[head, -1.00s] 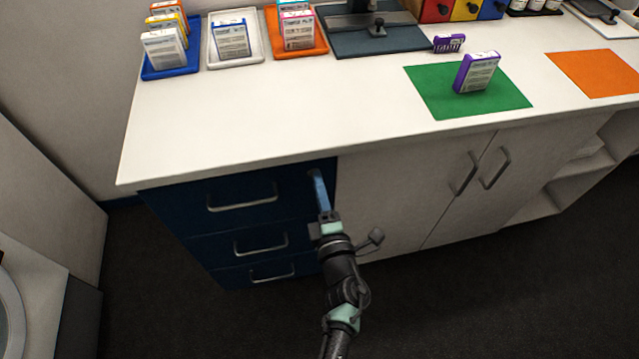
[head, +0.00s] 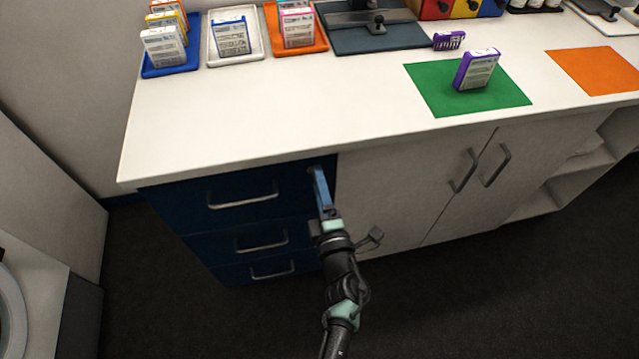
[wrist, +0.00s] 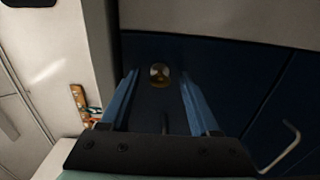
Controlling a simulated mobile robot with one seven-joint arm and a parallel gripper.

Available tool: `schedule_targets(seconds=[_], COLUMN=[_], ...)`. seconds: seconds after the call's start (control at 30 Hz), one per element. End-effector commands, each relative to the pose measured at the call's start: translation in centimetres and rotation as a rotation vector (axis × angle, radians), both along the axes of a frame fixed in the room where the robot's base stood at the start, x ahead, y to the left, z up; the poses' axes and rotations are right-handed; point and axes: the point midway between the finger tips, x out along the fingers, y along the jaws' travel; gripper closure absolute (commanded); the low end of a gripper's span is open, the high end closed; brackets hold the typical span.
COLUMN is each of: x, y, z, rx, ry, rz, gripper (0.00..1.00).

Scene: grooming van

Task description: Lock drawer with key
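The dark blue drawer unit (head: 200,228) stands under the left end of the counter, with its drawers looking closed. My gripper (head: 318,172) reaches to the top drawer's right end, beside the white cupboard. In the wrist view, the two blue fingers of my gripper (wrist: 159,78) stand apart with a clear gap. A small round metal and brass piece (wrist: 159,74) shows on the blue front between the fingertips, not visibly touched by them. I cannot tell whether it is the bare lock or a key in it. No separate key is clearly visible.
The top drawer's handle (head: 242,201) is left of my gripper. White cupboard doors with upright handles (head: 463,170) are to the right. The counter (head: 260,115) above holds trays of boxes, a green mat (head: 430,92) and a purple box (head: 476,70). The dark floor in front is clear.

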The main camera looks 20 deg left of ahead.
Motion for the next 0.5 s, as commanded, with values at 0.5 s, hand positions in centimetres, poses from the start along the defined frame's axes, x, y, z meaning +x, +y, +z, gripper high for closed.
schedule_targets(seconds=[0.5], x=[-5.0], y=[-3.4], z=[0.0], rx=[-0.002], ry=[0.003], rz=[-0.003], gripper=[0.38])
